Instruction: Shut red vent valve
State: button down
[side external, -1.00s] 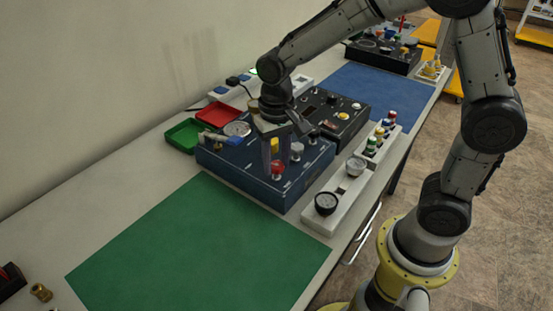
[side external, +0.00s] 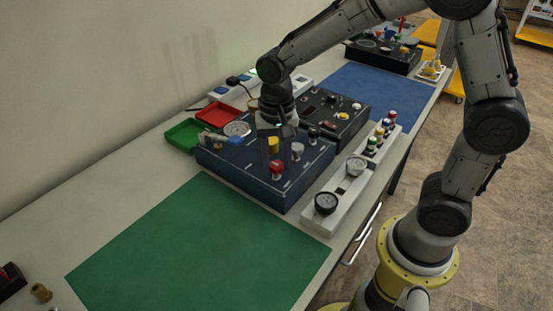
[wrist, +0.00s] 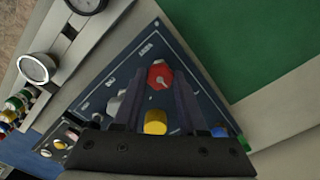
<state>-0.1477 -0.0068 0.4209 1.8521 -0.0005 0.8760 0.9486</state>
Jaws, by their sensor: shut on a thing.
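The red vent valve (side external: 277,167) is a red knob on the front part of the blue panel (side external: 232,168). In the wrist view the red knob (wrist: 160,75) sits between the tips of my two fingers, with a pale mark on its top. My gripper (wrist: 161,82) points down at the panel and is shut on the red knob. It also shows in the side view (side external: 276,158), where the fingers are dim against the panel. A yellow knob (wrist: 155,121) lies between the fingers nearer the palm, and a grey knob (wrist: 114,104) is beside one finger.
A black panel (side external: 340,122) stands behind the blue one. A white strip with gauges (side external: 318,222) runs along the right. Green (side external: 180,135) and red (side external: 213,114) trays are at the left. The green mat (side external: 195,250) in front is clear.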

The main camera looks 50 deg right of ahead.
aim_at(277, 164)
jog(key=shift+r, duration=0.1)
jog(key=shift+c, duration=2.3)
grip_release()
notch_tip(277, 164, up, 14)
